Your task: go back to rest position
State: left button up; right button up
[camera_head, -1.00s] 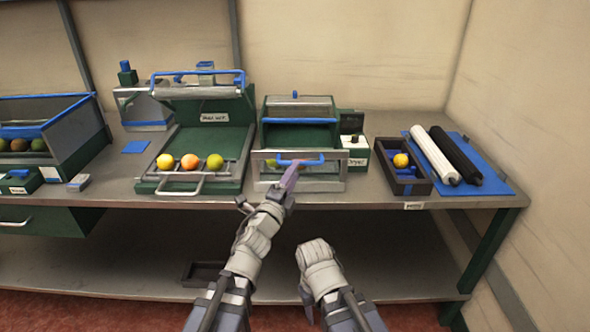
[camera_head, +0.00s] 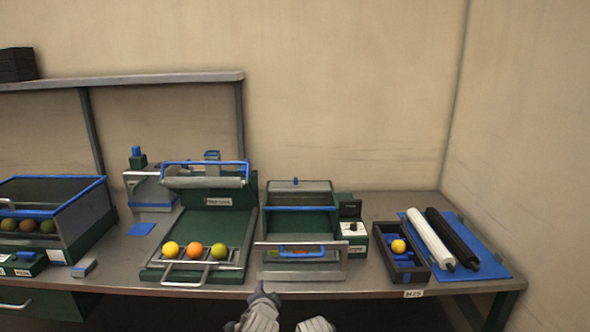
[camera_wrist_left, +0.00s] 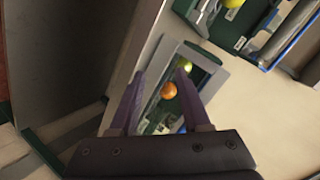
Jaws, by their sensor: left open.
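My left gripper (camera_head: 263,290) is low in the head view, in front of the drawer unit with a blue handle (camera_head: 300,250). It also shows in the left wrist view (camera_wrist_left: 160,78), where its two purple fingers are apart with nothing held between them. Beyond the fingers, an orange fruit (camera_wrist_left: 168,90) and a green one (camera_wrist_left: 186,66) lie in a framed tray. My right arm (camera_head: 315,325) shows only as a pale link at the bottom edge of the head view; its gripper is hidden.
On the grey table (camera_head: 390,291), three fruits (camera_head: 195,250) sit on a green rack (camera_head: 205,222). A dark box (camera_head: 416,275) with a yellow fruit (camera_head: 398,246) stands right, beside white and black rollers (camera_head: 430,239). A crate of fruits (camera_head: 78,237) is left.

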pick_arm(q)
jog(key=s+d+f+n+g+p, duration=0.1)
jog(key=s+d+n+g+p, duration=0.1)
jog(key=s+n+g+p, duration=0.5)
jog(key=s+g+p, duration=0.2)
jog(key=s+g, duration=0.4)
jog(key=s, duration=0.8)
jog(key=shift+y, duration=0.3)
pick_arm(e)
notch_tip(320, 180, up, 11)
